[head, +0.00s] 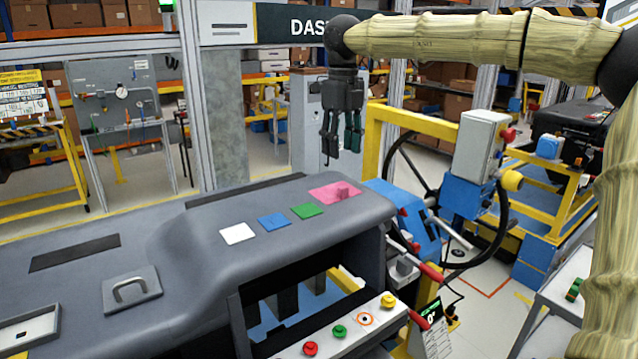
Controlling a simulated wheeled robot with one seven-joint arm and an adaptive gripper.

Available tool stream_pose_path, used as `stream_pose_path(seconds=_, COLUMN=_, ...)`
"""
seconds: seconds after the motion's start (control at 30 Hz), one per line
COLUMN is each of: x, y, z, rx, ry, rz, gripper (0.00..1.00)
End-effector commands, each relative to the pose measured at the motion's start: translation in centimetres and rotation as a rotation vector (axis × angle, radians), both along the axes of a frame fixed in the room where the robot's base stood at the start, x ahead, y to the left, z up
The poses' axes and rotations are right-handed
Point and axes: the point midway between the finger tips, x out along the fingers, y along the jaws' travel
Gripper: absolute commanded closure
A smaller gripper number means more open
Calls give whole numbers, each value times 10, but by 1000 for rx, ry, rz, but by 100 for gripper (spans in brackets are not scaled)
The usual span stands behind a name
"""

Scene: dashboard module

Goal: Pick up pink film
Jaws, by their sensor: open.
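The pink film (326,194) lies flat on the right part of the grey dashboard top, with a small raised pink piece on it. My gripper (341,148) hangs above the far right of the dashboard, fingers pointing down. It is open and empty, above the pink film in the picture and apart from it. A green film (306,211), a blue film (274,222) and a white film (237,233) lie in a row to the left of the pink one.
The grey dashboard (190,220) has a handle plate (131,290) at its left. A steering wheel (500,235), a yellow frame (425,122) and a grey box (481,145) stand to the right. A button panel (340,330) sits in front. The dashboard top around the films is mostly clear.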

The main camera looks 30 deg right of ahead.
Motion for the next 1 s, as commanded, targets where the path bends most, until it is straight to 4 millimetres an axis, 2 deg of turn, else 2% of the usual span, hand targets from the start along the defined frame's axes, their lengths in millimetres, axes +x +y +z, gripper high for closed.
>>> stream_pose_path(seconds=0.13, x=-11, y=0, z=1, rx=3, ry=-9, rz=2, gripper=55)
stream_pose_path(seconds=0.27, x=-16, y=0, z=-11, rx=3, ry=-11, rz=1, gripper=55)
stream_pose_path(seconds=0.57, x=4, y=0, z=-56, rx=2, ry=5, rz=0, gripper=55)
stream_pose_path(seconds=0.77, x=5, y=1, z=-73, rx=2, ry=8, rz=1, gripper=55)
stream_pose_path(seconds=1.0, x=6, y=2, z=-104, rx=2, ry=7, rz=0, gripper=55)
